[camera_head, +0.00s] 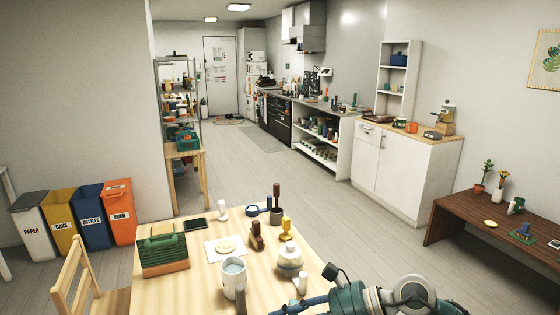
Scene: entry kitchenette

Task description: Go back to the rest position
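Part of my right arm (410,292), teal and grey, shows at the bottom edge, right of the wooden table (195,293). Its gripper end (325,285) is small and partly cut off beside the table's near right side. I cannot tell whether it is open or holds anything. My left arm and gripper are not in view.
The table holds a green box (163,250), a white mug (233,277), a lidded jar (289,259) and small items. A wooden chair (80,275) and several bins (90,215) stand left. A brown bench (470,216) is right. Floor (260,180) beyond is clear.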

